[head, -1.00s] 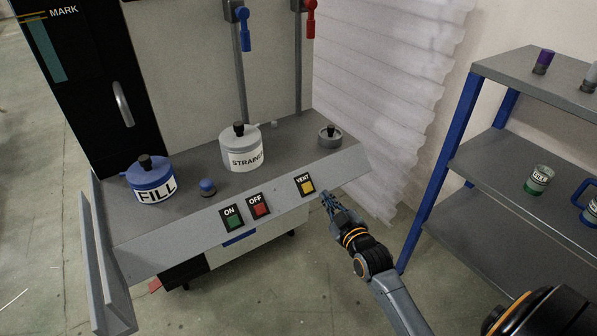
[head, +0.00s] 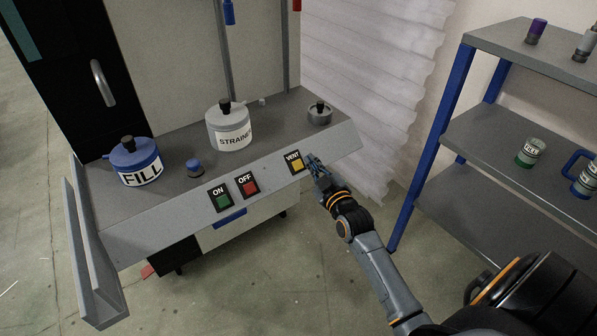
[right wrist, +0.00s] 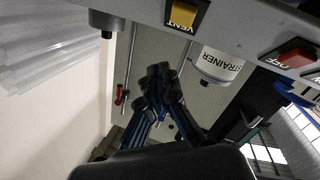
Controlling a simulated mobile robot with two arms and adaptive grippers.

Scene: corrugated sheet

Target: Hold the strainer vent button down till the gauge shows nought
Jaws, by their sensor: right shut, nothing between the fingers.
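The yellow vent button (head: 297,164) sits under a VENT label on the sloped front panel. It also shows at the top of the right wrist view (right wrist: 184,14). My right gripper (head: 312,160) is shut and empty, just right of the button in the head view; I cannot tell whether it touches the panel. In the right wrist view its fingers (right wrist: 158,72) are together, apart from the button in the picture. The white strainer pot (head: 229,128), with a black knob, stands on the bench behind the panel. No gauge face is readable. My left gripper is out of view.
The green ON button (head: 221,200) and red OFF button (head: 249,186) are left of the vent button. A blue FILL pot (head: 134,161) and a small grey lidded pot (head: 319,114) stand on the bench. A blue-posted shelf (head: 500,140) stands at right.

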